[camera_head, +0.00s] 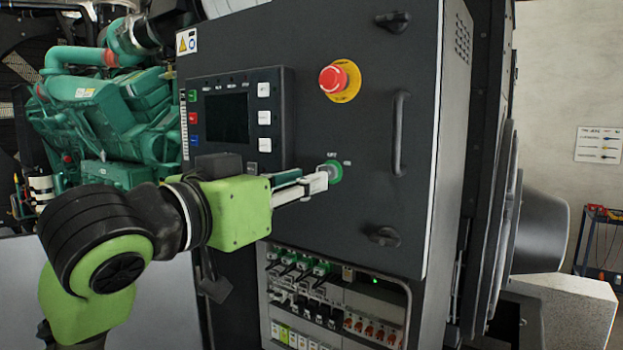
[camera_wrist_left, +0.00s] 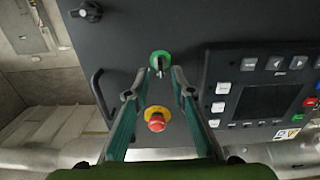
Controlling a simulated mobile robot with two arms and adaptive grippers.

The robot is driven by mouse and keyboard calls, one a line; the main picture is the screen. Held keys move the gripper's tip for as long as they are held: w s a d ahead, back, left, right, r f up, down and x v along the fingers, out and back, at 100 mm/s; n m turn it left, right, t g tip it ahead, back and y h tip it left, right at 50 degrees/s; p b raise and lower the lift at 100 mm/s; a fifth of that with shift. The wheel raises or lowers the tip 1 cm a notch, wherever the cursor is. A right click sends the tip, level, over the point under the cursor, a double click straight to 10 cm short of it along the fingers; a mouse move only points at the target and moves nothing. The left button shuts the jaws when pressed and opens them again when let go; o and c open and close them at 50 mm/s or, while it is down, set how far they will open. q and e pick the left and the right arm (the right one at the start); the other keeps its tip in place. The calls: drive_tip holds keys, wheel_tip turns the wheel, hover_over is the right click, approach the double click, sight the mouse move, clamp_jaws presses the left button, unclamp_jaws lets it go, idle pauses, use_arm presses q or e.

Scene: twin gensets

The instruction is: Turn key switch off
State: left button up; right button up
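The key switch (camera_head: 336,169) sits on the dark cabinet door, with a green ring and small labels above it and to its right. In the left wrist view the key switch (camera_wrist_left: 160,60) shows its green ring and a dark key pointing along the picture's vertical. My left gripper (camera_head: 318,183) reaches in from the left, its tips at the switch and partly covering it. In the wrist view my left gripper (camera_wrist_left: 158,76) has its fingertips apart, one on each side of the key. I cannot tell whether they touch anything. My right gripper is not in view.
A red emergency stop button (camera_head: 335,80) on a yellow plate is above the switch. A door handle (camera_head: 399,133) stands out to the right. A display panel (camera_head: 235,118) is at the left, a latch knob (camera_head: 384,236) below right. Breakers (camera_head: 330,300) fill an opening below.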

use_arm(q)
drive_tip(key=v, duration=0.9)
